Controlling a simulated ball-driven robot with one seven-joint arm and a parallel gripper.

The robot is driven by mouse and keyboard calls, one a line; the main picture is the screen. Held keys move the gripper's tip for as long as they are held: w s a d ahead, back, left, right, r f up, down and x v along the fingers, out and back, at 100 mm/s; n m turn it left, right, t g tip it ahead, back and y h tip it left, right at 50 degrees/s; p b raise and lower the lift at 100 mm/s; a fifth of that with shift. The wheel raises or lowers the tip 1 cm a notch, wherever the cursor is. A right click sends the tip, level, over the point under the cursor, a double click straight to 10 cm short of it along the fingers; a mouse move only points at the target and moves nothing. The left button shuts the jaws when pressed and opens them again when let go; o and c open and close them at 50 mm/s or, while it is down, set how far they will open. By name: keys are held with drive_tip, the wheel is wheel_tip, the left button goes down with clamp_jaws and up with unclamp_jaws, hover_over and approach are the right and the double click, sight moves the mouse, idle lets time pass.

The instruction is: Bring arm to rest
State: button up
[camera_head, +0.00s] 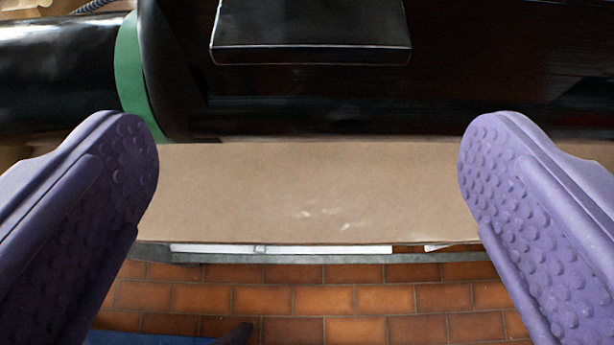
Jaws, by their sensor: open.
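My gripper (308,165) is open, its two purple, studded fingers wide apart at the left and right of the view. Nothing is between the fingers. Behind them lies a brown board or bench top (300,185) with a few pale scuffs near its front edge. A large black cylinder (490,85), probably the mast, lies across the bench at the back. A green ring (130,75) and a black flange (165,70) sit around it at the left. The gripper appears apart from all of these.
A black flat-faced block (310,30) sits at the top middle, against the dark cylinder. Below the bench's front edge is a floor of orange-brown tiles (350,300). A blue thing (150,338) shows at the bottom left. The bench strip between the fingers is clear.

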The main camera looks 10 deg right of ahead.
drive_tip(key=shift+r, duration=0.1)
idle(0.3)
drive_tip(key=s+d+r, duration=0.2)
drive_tip(key=s+r, duration=0.2)
drive_tip(key=r, duration=0.4)
drive_tip(key=s+d+r+t+y, duration=0.1)
drive_tip(key=s+d+r, duration=0.15)
drive_tip(key=r, duration=0.65)
drive_tip(key=s+d+r, duration=0.1)
drive_tip(key=s+r, duration=0.3)
drive_tip(key=r, duration=0.4)
drive_tip(key=s+a+r+n+t+y, duration=0.1)
drive_tip(key=s+r+n+t, duration=0.1)
drive_tip(key=s+r, duration=1.7)
drive_tip(key=shift+s+a+r+t, duration=0.2)
drive_tip(key=shift+s+a+t, duration=0.15)
drive_tip(key=shift+s, duration=0.75)
